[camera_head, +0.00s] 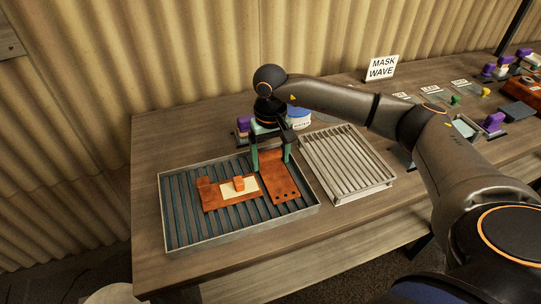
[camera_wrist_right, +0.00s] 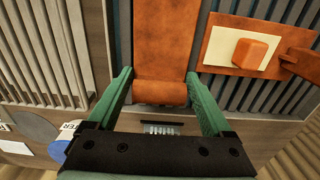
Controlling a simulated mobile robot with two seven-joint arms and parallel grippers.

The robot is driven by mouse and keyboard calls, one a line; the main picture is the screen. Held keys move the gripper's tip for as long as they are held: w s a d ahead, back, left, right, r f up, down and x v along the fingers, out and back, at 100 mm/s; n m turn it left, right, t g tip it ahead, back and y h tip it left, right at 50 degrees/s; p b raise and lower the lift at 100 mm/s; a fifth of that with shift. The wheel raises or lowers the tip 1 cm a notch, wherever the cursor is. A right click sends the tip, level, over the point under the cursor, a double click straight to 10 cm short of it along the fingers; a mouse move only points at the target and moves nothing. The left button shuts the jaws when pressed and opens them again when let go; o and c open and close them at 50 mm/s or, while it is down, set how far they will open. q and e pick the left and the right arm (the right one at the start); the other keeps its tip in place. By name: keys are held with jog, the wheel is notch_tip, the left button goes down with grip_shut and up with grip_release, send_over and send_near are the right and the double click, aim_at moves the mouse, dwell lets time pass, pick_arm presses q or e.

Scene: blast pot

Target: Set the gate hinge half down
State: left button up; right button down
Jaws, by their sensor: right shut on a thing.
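The gate hinge half (camera_head: 280,178) is a rusty orange plate with holes at its near end. It lies flat or nearly so over the right part of a blue-slatted tray (camera_head: 177,245); I cannot tell whether it touches the slats. My right gripper (camera_head: 271,160) points down with its green fingers shut across the plate's far end. In the right wrist view the fingers stand either side of the rounded barrel (camera_wrist_right: 160,93) of the hinge half. My left gripper is not in view.
A second rusty piece (camera_head: 212,196) with a cream patch lies in the tray, just left of the hinge half. A pale slatted rack (camera_head: 347,165) stands to the right. A white-and-blue tub (camera_head: 299,117) and a purple-topped item (camera_head: 243,124) are behind. A MASK WAVE sign (camera_head: 382,68) stands farther back.

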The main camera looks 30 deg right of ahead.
jog(key=shift+f, duration=0.15)
grip_release()
jog(key=shift+a, duration=0.1)
notch_tip(320, 180, up, 12)
jog(key=shift+r+b, duration=0.25)
jog(key=shift+b, duration=0.15)
dwell(0.3)
